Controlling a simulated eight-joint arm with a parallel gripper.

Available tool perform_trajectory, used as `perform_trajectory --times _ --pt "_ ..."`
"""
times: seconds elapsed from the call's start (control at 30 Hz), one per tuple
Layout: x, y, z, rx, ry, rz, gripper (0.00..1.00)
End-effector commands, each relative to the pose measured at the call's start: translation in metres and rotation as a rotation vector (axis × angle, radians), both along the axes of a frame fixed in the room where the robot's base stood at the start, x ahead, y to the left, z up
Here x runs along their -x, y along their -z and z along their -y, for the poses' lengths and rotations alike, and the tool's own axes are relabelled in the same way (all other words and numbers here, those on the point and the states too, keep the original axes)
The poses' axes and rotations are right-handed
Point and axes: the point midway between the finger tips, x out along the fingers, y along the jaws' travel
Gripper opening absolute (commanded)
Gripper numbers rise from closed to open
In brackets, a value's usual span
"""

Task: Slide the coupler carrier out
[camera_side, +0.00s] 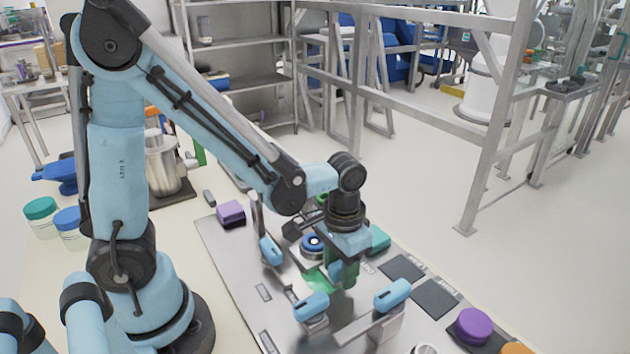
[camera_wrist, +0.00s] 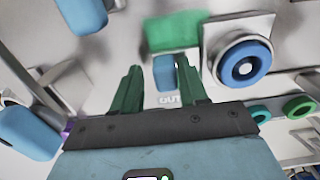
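In the wrist view my gripper (camera_wrist: 158,66) has its two green fingers spread apart, pointing down at the plate. A small blue block (camera_wrist: 165,74) shows in the gap between them, closer to the right finger; I cannot tell whether it is level with the tips or below them. The letters "OUT" (camera_wrist: 169,100) are printed beside it, and a green patch (camera_wrist: 175,31) lies beyond it. In the side view my gripper (camera_side: 343,278) is low over the plate by the green patch (camera_side: 315,281). I cannot tell for sure which part is the coupler carrier.
A round blue knob (camera_wrist: 245,63) sits on a square base right of the fingers. Blue handles (camera_side: 311,306), (camera_side: 392,294) and (camera_side: 271,251) stand around my gripper. A purple block (camera_side: 231,213) is at the plate's far left. Dark pads (camera_side: 402,268) lie to the right.

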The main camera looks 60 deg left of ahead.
Motion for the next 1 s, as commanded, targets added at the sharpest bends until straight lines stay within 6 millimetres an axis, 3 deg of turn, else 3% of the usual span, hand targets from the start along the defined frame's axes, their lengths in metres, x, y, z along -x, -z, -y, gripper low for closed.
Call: perform_trajectory --times 0.1,0.47,1.0 --pt "0.000 0.000 0.000 0.001 0.002 0.001 0.51" --pt "0.001 -0.004 -0.001 -0.003 0.000 -0.002 0.51" --pt "0.001 -0.072 -0.001 -0.002 0.001 -0.001 0.51"
